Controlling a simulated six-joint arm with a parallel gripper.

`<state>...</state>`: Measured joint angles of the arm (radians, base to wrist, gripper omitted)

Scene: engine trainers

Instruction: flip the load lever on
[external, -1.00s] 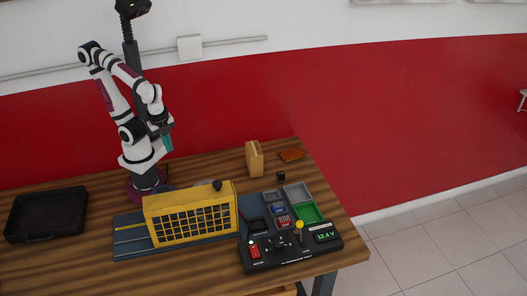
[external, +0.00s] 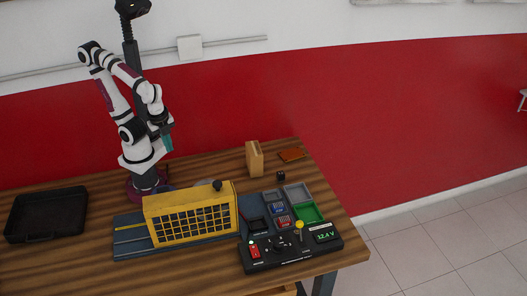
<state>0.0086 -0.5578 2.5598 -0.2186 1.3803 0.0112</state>
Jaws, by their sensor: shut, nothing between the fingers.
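The black control box (external: 290,251) stands at the table's front right. It carries a red rocker switch (external: 254,251) at its left, a dark knob (external: 279,243) in the middle, a lever with a yellow ball tip (external: 299,224) and a green display reading 12.4 V (external: 326,236). The yellow-tipped lever stands roughly upright. Which control is the load lever cannot be read from the labels. My gripper (external: 167,144) is shut and empty, high above the back left of the table, far from the box and touching nothing.
A yellow caged unit (external: 192,218) stands between my arm and the control box. Green (external: 307,213) and grey trays lie behind the box. A wooden block (external: 254,158) stands at the back. A black tray (external: 46,214) lies at far left.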

